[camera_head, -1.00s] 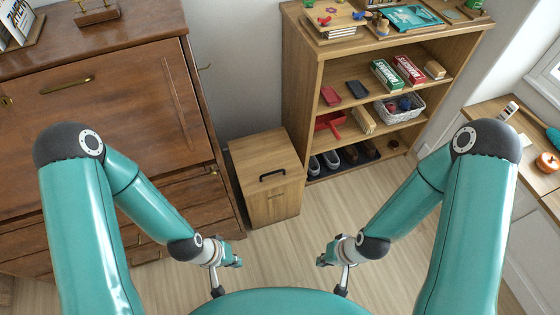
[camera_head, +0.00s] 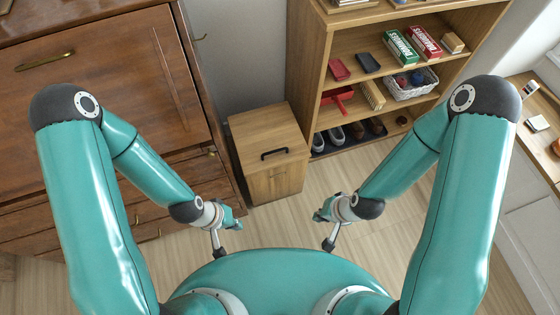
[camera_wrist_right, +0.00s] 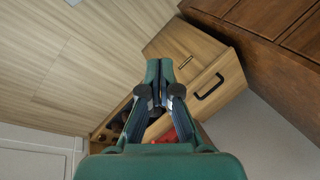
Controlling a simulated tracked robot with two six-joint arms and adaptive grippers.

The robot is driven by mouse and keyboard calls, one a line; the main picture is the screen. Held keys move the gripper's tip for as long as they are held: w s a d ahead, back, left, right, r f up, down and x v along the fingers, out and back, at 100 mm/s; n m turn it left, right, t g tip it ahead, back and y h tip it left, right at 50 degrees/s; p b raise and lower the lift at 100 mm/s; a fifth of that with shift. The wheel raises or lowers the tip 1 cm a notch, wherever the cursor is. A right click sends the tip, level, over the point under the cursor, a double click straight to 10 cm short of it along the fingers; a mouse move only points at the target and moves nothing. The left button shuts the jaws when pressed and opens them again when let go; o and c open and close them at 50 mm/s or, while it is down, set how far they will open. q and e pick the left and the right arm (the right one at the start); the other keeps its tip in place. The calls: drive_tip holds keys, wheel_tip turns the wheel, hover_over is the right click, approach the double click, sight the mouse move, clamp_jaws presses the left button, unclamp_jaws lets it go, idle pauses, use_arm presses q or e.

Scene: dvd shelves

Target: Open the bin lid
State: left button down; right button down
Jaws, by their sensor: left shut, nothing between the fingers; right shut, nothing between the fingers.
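The wooden bin (camera_head: 276,184) stands on the floor between the dresser and the shelf. Its flat wooden lid (camera_head: 262,132) lies closed on top, with a black handle (camera_head: 274,154) near the front edge. The bin (camera_wrist_right: 180,50) and its black handle (camera_wrist_right: 209,87) also show in the right wrist view, beyond the fingers. My left gripper (camera_head: 236,219) is in front of the bin and to its left, apart from it. My right gripper (camera_head: 320,216) is in front and to its right, also apart. In the right wrist view the right gripper's fingers (camera_wrist_right: 159,70) are together and empty.
A brown dresser (camera_head: 110,80) stands close on the left of the bin. A wooden shelf (camera_head: 305,80) with boxes, a white basket (camera_head: 412,88) and several shoes stands on the right. A side table (camera_head: 525,120) is at far right. The floor (camera_head: 280,232) before the bin is clear.

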drive_tip(key=w+a+f+m+t+b, duration=0.2)
drive_tip(key=w+f+m+t+b, duration=0.1)
drive_tip(key=w+f+m+b, duration=0.6)
drive_tip(key=m+t+b, duration=0.9)
drive_tip(key=m+b, duration=1)
drive_tip(key=b, duration=0.5)
approach(280, 162)
wheel_tip(280, 162, up, 2)
drive_tip(key=shift+y, duration=0.4)
drive_tip(key=b+x, duration=0.1)
drive_tip(key=x, duration=0.8)
drive_tip(key=shift+w, duration=0.5)
drive_tip(key=shift+r, duration=0.1)
